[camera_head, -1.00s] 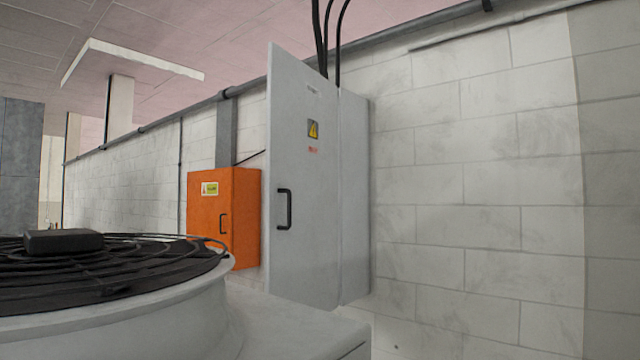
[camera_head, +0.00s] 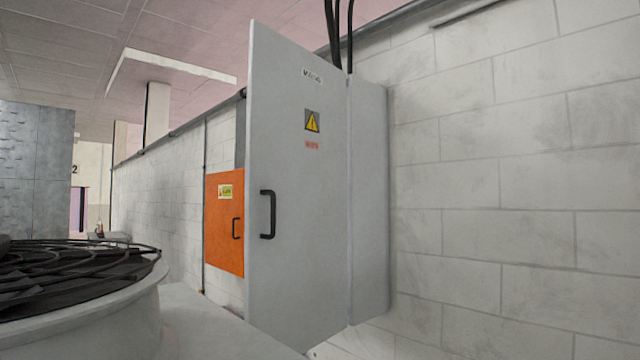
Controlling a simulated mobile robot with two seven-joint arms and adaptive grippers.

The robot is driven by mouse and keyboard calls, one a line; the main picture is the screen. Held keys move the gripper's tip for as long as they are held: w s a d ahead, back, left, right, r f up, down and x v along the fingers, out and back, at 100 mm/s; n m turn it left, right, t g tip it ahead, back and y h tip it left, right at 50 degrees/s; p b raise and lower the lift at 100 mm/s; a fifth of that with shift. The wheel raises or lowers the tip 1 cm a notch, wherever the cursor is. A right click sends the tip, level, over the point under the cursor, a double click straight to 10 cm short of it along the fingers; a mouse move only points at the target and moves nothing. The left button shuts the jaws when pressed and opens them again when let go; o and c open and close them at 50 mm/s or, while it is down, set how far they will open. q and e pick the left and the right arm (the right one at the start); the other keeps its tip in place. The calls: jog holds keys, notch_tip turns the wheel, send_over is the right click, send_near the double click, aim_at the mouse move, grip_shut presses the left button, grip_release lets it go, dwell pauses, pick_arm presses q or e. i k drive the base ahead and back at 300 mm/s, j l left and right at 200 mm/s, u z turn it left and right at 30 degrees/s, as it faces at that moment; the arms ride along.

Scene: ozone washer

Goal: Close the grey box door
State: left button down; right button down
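The grey box (camera_head: 369,200) is mounted on the block wall right of centre. Its grey door (camera_head: 300,210) stands swung open toward me, with its outer face in view. The door carries a black handle (camera_head: 268,214) near its left edge, a yellow warning sign and a small label at the top. The hinge side is at the right, against the box. The inside of the box is hidden from this angle. Neither of my grippers is in view.
An orange box (camera_head: 224,245) hangs on the wall behind the grey door. A large round unit with a black fan grille (camera_head: 70,285) stands at the lower left, with a pale surface beside it. Black cables (camera_head: 340,35) run up from the grey box. The wall at right is bare.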

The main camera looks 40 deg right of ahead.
aim_at(295, 221)
jog(key=l, duration=1.1)
jog(key=l+z, duration=0.25)
jog(key=l, duration=0.25)
jog(key=i+l+z, duration=0.2)
jog(key=l, duration=0.25)
jog(key=k, duration=0.1)
